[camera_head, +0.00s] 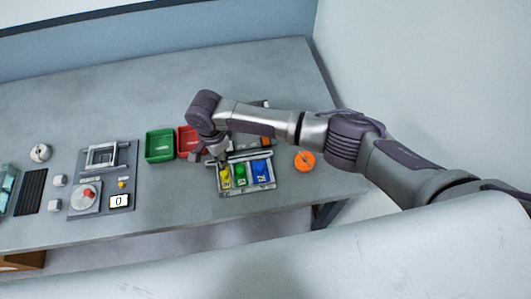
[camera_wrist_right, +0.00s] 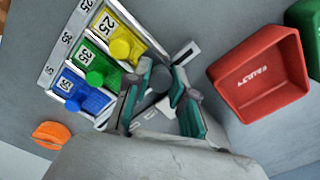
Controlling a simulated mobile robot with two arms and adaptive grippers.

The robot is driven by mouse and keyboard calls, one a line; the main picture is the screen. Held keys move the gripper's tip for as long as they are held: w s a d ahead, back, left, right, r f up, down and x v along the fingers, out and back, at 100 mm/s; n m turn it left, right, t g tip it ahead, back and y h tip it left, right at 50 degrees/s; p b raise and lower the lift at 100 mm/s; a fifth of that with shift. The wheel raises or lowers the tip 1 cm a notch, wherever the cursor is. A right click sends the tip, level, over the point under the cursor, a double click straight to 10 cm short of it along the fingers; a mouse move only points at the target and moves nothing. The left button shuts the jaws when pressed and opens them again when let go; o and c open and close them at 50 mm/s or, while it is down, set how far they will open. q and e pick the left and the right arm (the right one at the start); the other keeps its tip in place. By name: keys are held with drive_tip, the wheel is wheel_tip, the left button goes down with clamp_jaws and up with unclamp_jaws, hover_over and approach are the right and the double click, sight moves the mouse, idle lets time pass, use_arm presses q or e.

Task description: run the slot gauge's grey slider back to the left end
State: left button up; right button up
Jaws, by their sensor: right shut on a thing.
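The slot gauge (camera_head: 252,154) is a pale grey rail along the back edge of the tray of coloured blocks; one end of it (camera_wrist_right: 187,52) shows past my fingers in the right wrist view. My right gripper (camera_head: 219,158) is over the gauge's left part in the head view. In the wrist view its teal-padded fingers (camera_wrist_right: 162,95) are shut on what appears to be the grey slider, which they mostly hide. My left gripper is not in view.
The tray (camera_head: 264,186) holds yellow, green and blue blocks with knobs. A red bin (camera_wrist_right: 262,80) and a green bin (camera_head: 160,145) stand to the left. An orange disc (camera_head: 305,161) lies to the right. A panel with a red knob (camera_head: 88,194) is farther left.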

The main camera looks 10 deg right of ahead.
sight(211, 168)
drive_tip(key=shift+s+a+f+b, duration=0.15)
drive_tip(key=shift+a+b, duration=0.05)
drive_tip(key=shift+a, duration=0.6)
drive_tip(key=shift+s+a+f+b, duration=0.1)
drive_tip(key=shift+a+f+b, duration=0.1)
drive_tip(key=shift+a, duration=0.6)
drive_tip(key=shift+r, duration=0.1)
drive_tip(key=o, duration=0.6)
drive_tip(key=shift+c, duration=0.2)
drive_tip(key=shift+w+a+r, duration=0.1)
drive_tip(key=shift+a, duration=0.05)
drive_tip(key=shift+r, duration=0.1)
wheel_tip(211, 168, up, 6)
drive_tip(key=p, duration=0.7)
drive_tip(key=shift+p, duration=0.3)
drive_tip(key=shift+w, duration=0.1)
